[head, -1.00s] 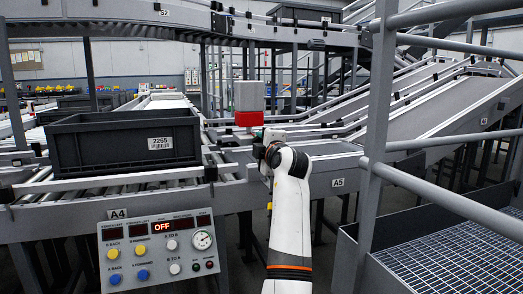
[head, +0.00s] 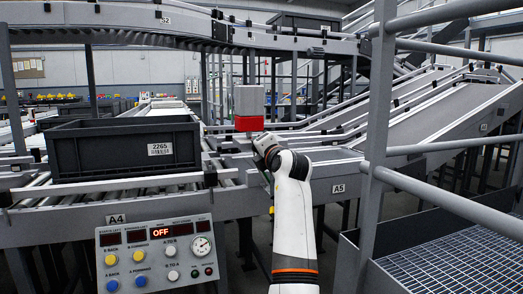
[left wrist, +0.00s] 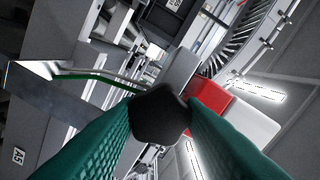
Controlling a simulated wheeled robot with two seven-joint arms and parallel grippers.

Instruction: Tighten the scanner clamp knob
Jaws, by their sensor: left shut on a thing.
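The black, many-sided clamp knob (left wrist: 160,115) is in the middle of the left wrist view. My left gripper (left wrist: 162,112) has a green textured finger on each side of it and is shut on it. In the head view my left gripper (head: 262,146) is just below the scanner, with its fingers and the knob largely hidden by my wrist. The scanner (head: 249,101) is a grey box with a red lower part, above the conveyor. Its red part (left wrist: 208,97) also shows behind the knob in the left wrist view. My right gripper is not in view.
A dark tote (head: 115,158) marked 2265 sits on the roller conveyor to the left. A control panel (head: 157,254) reading OFF stands at the front. Grey railings (head: 372,120) rise close on the right, beside a grated walkway (head: 450,255).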

